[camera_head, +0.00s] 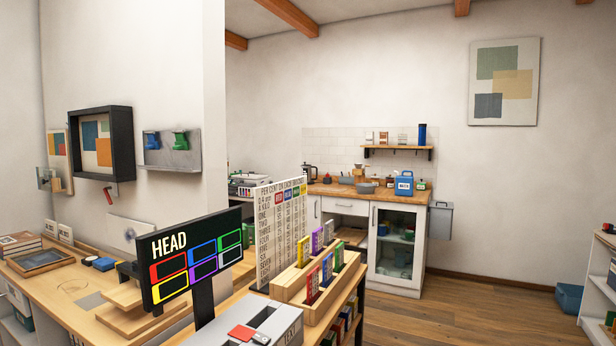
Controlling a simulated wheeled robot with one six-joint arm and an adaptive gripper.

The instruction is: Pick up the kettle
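What looks like the kettle (310,174) is a small, dark and silvery upright shape on the far wooden counter (337,190), close to the tiled wall. It is far off and small, so its handle and spout are hard to make out. My gripper is not in this view, and nothing is seen touching the kettle.
A near desk holds a black "HEAD" sign (195,258), a white chart board (282,235) and a wooden rack (318,278). On the counter are a blue container (404,184) and a grey bowl (366,188). Open wooden floor (450,310) lies at right.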

